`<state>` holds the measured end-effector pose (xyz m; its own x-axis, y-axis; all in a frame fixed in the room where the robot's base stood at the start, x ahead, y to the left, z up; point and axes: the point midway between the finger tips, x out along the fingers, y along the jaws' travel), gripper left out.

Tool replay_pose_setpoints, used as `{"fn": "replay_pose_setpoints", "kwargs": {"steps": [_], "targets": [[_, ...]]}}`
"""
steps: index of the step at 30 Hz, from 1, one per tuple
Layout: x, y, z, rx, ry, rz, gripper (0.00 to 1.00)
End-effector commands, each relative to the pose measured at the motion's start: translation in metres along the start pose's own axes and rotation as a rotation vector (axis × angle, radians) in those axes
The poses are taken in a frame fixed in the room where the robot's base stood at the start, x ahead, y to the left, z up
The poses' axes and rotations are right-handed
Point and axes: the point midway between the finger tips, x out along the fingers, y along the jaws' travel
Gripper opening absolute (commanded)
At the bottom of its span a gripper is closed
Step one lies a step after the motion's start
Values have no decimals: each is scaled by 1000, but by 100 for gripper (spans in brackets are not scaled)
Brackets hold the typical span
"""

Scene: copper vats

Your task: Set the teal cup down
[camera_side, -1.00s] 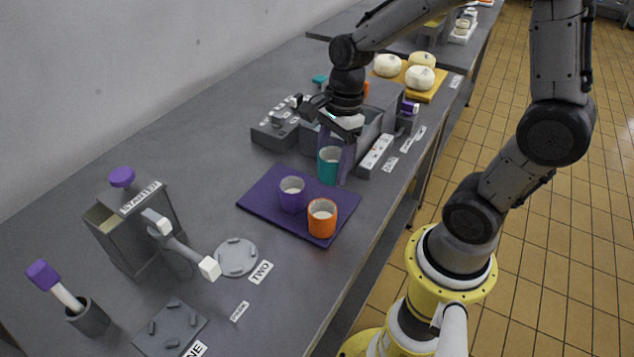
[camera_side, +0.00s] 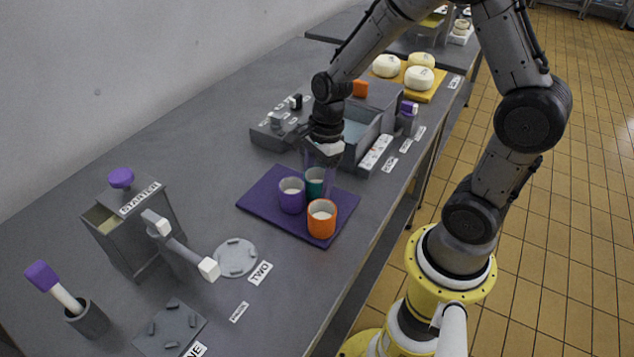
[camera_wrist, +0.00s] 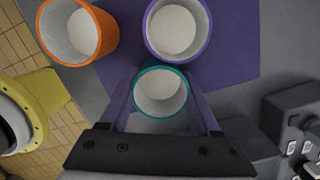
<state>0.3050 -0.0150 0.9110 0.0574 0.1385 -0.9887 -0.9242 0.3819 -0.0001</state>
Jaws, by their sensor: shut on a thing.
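The teal cup (camera_side: 315,181) is upright between the fingers of my gripper (camera_side: 319,172), low over the back part of the purple mat (camera_side: 262,202). I cannot tell whether its base touches the mat. In the wrist view the teal cup (camera_wrist: 161,92) sits between the two purple fingers of my gripper (camera_wrist: 162,108), with pale contents inside. A purple cup (camera_side: 292,195) stands on the mat just beside it, very close. An orange cup (camera_side: 321,219) stands on the mat nearer the front edge.
A grey bin (camera_side: 366,135) and labelled switch boxes (camera_side: 279,131) stand behind the mat. The starter box (camera_side: 135,225) with a lever is at the left. The mat's left part is bare.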

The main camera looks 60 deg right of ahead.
Motion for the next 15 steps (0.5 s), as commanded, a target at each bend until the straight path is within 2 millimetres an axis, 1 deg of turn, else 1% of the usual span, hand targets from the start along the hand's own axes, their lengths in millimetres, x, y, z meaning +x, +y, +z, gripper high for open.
{"fn": "replay_pose_setpoints", "kwargs": {"steps": [2,3,5,6,7,8,15], "targets": [[3,0,0,1,0,1,5],[3,0,0,1,0,1,67],[3,0,0,0,0,1,78],[3,0,0,0,0,1,85],[3,0,0,0,0,1,90],[3,0,0,0,0,1,93],[2,0,0,0,0,1,93]]}}
